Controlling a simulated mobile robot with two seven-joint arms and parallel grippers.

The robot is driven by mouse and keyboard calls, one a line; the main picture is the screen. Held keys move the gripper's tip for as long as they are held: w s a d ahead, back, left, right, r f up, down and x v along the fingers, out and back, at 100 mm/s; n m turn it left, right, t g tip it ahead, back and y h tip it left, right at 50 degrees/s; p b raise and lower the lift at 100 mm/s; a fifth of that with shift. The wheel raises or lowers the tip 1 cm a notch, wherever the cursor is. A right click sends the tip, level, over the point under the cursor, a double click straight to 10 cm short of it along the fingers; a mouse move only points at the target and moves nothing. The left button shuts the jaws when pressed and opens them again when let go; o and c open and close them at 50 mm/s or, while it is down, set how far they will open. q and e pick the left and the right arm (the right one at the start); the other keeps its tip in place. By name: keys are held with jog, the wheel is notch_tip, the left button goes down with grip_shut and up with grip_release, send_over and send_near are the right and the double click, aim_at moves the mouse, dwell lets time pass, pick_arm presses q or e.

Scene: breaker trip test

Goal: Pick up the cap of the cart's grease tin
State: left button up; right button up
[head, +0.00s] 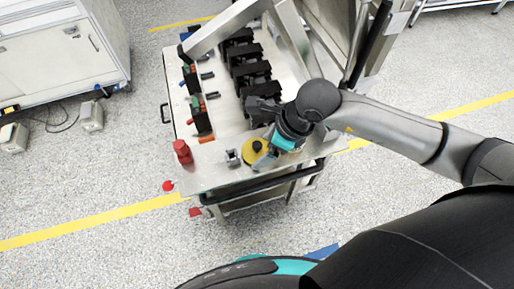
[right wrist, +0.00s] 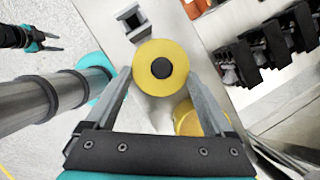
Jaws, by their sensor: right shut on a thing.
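The cap is a yellow disc with a black knob in the middle (right wrist: 146,74). It sits between the two fingertips of my right gripper (right wrist: 162,78), which is shut on it. In the head view the yellow of the cap (head: 250,157) shows at the cart's near edge, by the right gripper (head: 268,146). A yellow round body, seemingly the grease tin (right wrist: 188,122), shows partly behind the right finger in the wrist view. My left gripper (right wrist: 50,41) shows at the upper left of the wrist view, its fingers apart and empty.
The metal cart top (head: 215,178) carries a small grey block (head: 232,157) left of the cap and a red cylinder (head: 182,151) farther left. Black breakers (head: 250,72) stand in a row behind. The near left corner of the cart top is clear.

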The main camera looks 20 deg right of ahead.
jog(key=c, duration=0.5)
jog(key=shift+r, duration=0.15)
